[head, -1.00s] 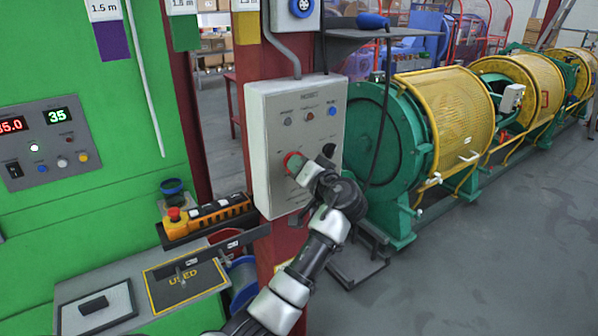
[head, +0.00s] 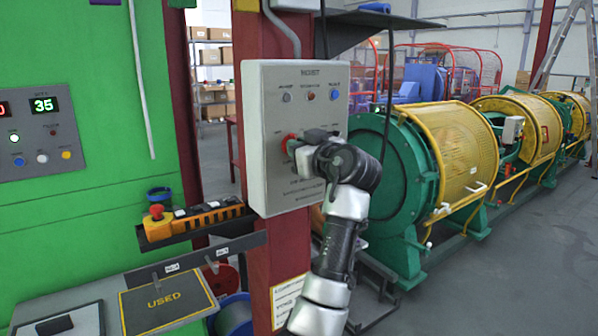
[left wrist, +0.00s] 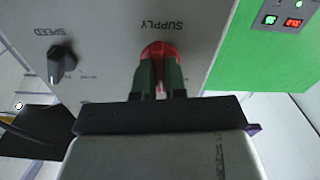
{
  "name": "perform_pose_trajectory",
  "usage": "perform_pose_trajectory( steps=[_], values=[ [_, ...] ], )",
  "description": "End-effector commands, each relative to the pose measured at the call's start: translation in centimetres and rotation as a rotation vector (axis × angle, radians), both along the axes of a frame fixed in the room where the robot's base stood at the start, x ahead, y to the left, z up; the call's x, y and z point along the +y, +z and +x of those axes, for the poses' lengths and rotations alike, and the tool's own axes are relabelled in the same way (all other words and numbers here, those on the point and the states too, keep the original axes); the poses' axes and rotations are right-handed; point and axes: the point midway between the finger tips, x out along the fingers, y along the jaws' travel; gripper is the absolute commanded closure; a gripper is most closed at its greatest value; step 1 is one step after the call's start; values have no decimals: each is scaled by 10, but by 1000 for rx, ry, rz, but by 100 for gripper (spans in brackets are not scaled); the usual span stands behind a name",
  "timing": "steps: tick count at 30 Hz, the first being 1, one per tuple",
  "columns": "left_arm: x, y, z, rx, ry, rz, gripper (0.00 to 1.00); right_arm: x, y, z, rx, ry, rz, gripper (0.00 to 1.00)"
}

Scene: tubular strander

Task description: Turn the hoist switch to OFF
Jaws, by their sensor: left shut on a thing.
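The grey hoist box (head: 262,100) is fixed to a dark red post, with small lamps along its top. Its red switch knob (head: 286,144) sits on the front face, mostly hidden by my gripper in the head view. In the left wrist view the red knob (left wrist: 160,48) is under the upside-down word SUPPLY. My left gripper (left wrist: 161,72) is shut on this red knob, one finger on each side. In the head view my left gripper (head: 297,145) reaches the box from the right. The knob's exact setting is not readable. My right gripper is not in view.
A black SPEED knob (left wrist: 61,64) is on the same panel. A shelf holds an orange pendant (head: 208,214) with a red button, left below the box. A dark shelf (head: 375,19) juts out above right. The green strander (head: 395,180) with yellow guards stands at right.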

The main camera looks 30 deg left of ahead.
Motion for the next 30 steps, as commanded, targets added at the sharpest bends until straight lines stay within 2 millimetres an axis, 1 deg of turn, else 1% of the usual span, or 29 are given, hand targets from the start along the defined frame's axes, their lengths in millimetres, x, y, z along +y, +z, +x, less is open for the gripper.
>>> perform_pose_trajectory(
  steps=[1,3,12,21,30],
  values=[
    [-1,-7,0,-44,-1,-20,100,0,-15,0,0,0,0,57],
    [0,-7,0,-104,-1,-45,100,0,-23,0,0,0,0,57],
    [0,-4,0,-350,-1,-148,100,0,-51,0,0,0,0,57],
    [0,-3,0,-524,0,-219,100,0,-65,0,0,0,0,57],
    [0,-1,0,-601,0,-251,100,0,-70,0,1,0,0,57]
  ],
)
